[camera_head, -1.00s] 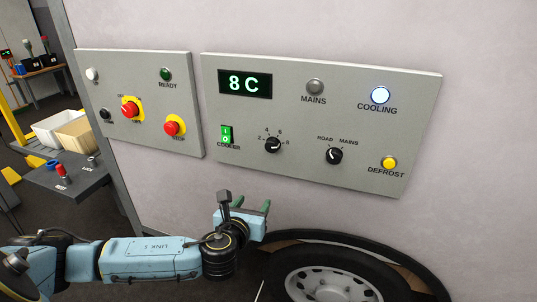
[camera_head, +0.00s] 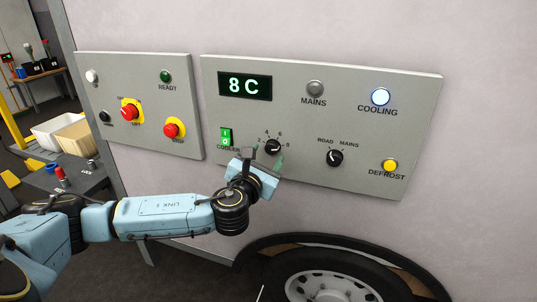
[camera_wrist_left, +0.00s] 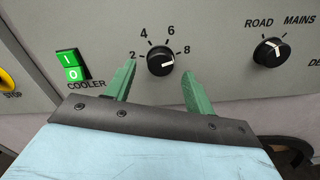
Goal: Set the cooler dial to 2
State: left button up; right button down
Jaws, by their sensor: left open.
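The cooler dial (camera_head: 272,146) is a black round knob on the grey panel, with 2, 4, 6 and 8 printed in an arc over it. In the left wrist view the dial (camera_wrist_left: 160,61) has its white pointer mark facing right, near the 8 and slightly below it. My left gripper (camera_head: 263,160) is open just below the dial. In the left wrist view its green fingers (camera_wrist_left: 158,78) appear on either side of the dial, with a gap on each side. Whether the fingertips reach its depth cannot be told. My right gripper is not in view.
The display (camera_head: 245,84) reads 8 C. The green cooler switch (camera_head: 226,136) is left of the dial, and the road/mains knob (camera_head: 335,157) is to its right. The cooling lamp (camera_head: 380,96) glows white. A wheel (camera_head: 330,285) is below the panel.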

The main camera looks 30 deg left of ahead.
aim_at(271, 148)
pick_arm(q)
jog(key=shift+x, duration=1.2)
jog(key=c, duration=1)
